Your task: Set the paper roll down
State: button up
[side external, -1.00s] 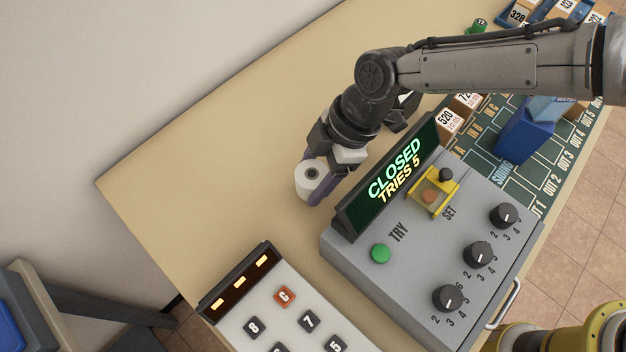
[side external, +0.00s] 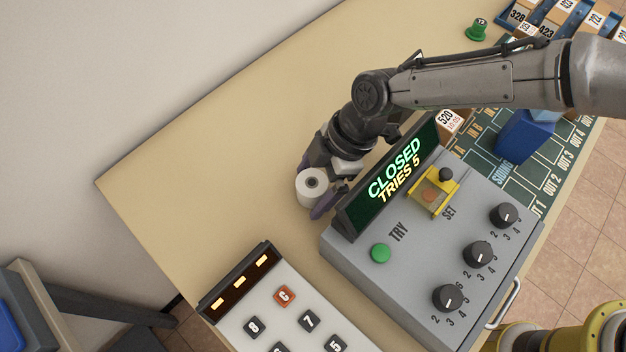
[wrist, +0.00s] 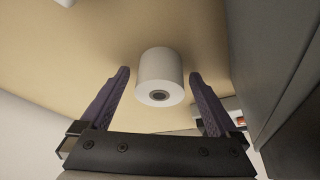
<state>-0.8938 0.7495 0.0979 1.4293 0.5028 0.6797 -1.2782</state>
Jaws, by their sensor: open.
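The white paper roll (side external: 313,184) stands upright on the tan table, to the left of the grey lock box's display. It also shows in the wrist view (wrist: 160,78), between the two purple fingers with a gap on each side. My gripper (side external: 318,196) is open around the roll, low over the table. In the wrist view my gripper (wrist: 160,88) shows both fingers apart and clear of the roll. The far finger is partly hidden in the side view.
The grey box (side external: 421,255) with the "CLOSED TRIES 5" display (side external: 394,174) stands close on the right. A calculator-like keypad (side external: 285,312) lies at the front. A blue block (side external: 527,135) and several numbered boxes sit at the back right. The table's left part is clear.

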aim_at(320, 180)
jog(key=r, duration=0.6)
jog(key=d+r, duration=0.1)
jog(key=r, duration=0.3)
jog(key=shift+w+r, duration=0.1)
jog(key=shift+w, duration=0.05)
